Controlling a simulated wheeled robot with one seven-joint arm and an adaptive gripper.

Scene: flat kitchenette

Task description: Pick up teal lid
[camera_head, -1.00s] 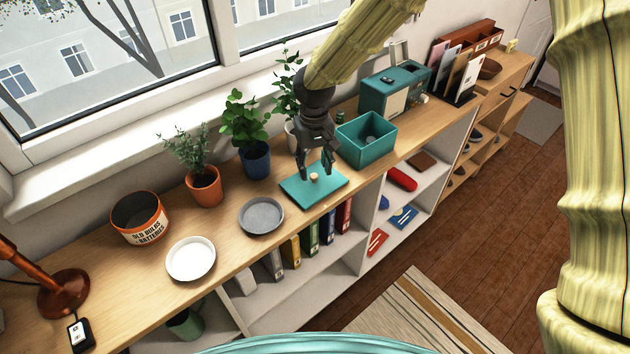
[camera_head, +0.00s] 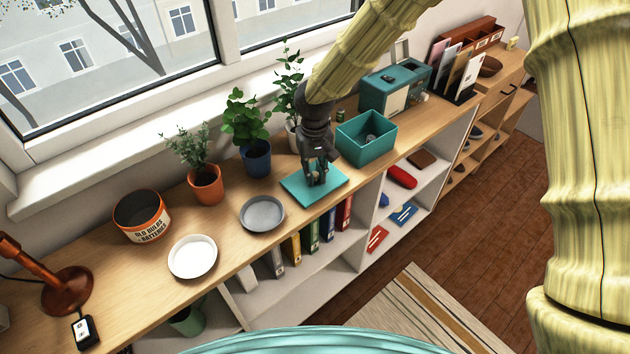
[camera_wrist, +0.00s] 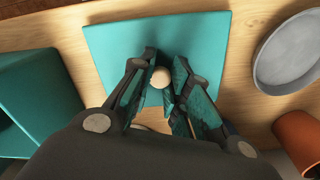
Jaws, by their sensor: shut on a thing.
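The teal lid (camera_head: 300,185) is a flat square plate lying on the wooden counter, with a small pale round knob in its middle. In the wrist view the lid (camera_wrist: 205,50) fills the upper middle and its knob (camera_wrist: 161,77) sits between my fingertips. My gripper (camera_head: 316,181) is down at the lid from above, shut on the knob; in the wrist view my gripper (camera_wrist: 162,85) has a finger on each side of it. The lid looks flat on the counter. The open teal box (camera_head: 366,138) stands just right of the lid, with something grey inside.
A grey plate (camera_head: 262,214) lies left of the lid, and a white plate (camera_head: 193,257) farther left. Potted plants, one in a blue pot (camera_head: 256,158), stand behind. A teal toaster-like device (camera_head: 394,91) stands beyond the box. The counter's front edge is close to the lid.

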